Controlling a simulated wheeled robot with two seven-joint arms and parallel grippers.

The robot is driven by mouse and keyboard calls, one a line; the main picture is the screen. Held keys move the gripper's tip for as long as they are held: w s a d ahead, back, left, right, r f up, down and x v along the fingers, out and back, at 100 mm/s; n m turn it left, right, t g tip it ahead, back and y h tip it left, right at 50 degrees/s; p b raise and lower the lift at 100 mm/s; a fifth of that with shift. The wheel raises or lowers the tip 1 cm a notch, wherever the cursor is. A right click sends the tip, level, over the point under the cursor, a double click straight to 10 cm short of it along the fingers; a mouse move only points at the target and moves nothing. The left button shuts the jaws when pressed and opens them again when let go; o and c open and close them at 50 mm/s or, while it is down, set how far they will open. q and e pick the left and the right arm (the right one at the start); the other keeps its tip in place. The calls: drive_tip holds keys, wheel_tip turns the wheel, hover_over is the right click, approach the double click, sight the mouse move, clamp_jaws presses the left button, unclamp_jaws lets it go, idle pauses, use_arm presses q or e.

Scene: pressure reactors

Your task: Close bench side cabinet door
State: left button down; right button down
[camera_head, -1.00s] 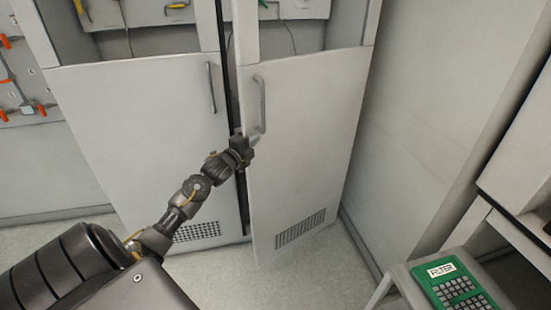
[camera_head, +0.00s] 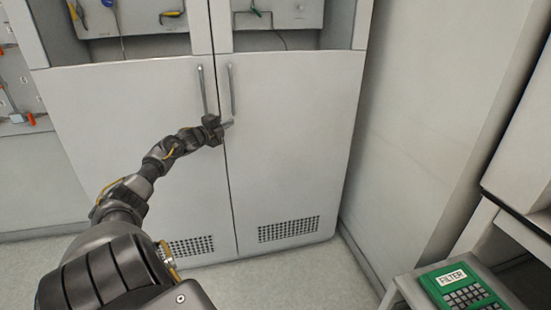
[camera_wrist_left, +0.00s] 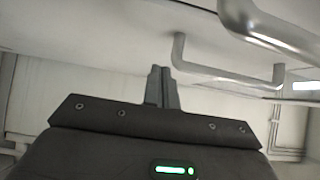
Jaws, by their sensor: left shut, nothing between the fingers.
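The cabinet's right door (camera_head: 290,150) is white, with a vertical metal handle (camera_head: 232,90) near its left edge and a vent grille low down. It stands flush, or nearly so, beside the left door (camera_head: 130,140), with only a thin dark seam between them. The left door has its own handle (camera_head: 203,90). My left gripper (camera_head: 228,124) is shut and empty at the seam, just below the right door's handle; I cannot tell whether it touches the door. In the left wrist view its closed fingers (camera_wrist_left: 161,88) point toward the door face, near two metal handles (camera_wrist_left: 230,72). My right gripper is out of view.
Shelves with hanging tools (camera_head: 170,14) are above the doors. A white wall panel (camera_head: 425,130) stands close on the right. A green device labelled FILTER (camera_head: 462,285) sits at the lower right. The floor (camera_head: 300,275) before the cabinet is clear.

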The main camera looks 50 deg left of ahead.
use_arm(q)
drive_tip(key=v, duration=1)
drive_tip(key=shift+s, duration=0.4)
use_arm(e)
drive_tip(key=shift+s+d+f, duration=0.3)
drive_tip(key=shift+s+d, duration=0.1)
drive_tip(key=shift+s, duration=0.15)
use_arm(q)
drive_tip(key=shift+d, duration=0.1)
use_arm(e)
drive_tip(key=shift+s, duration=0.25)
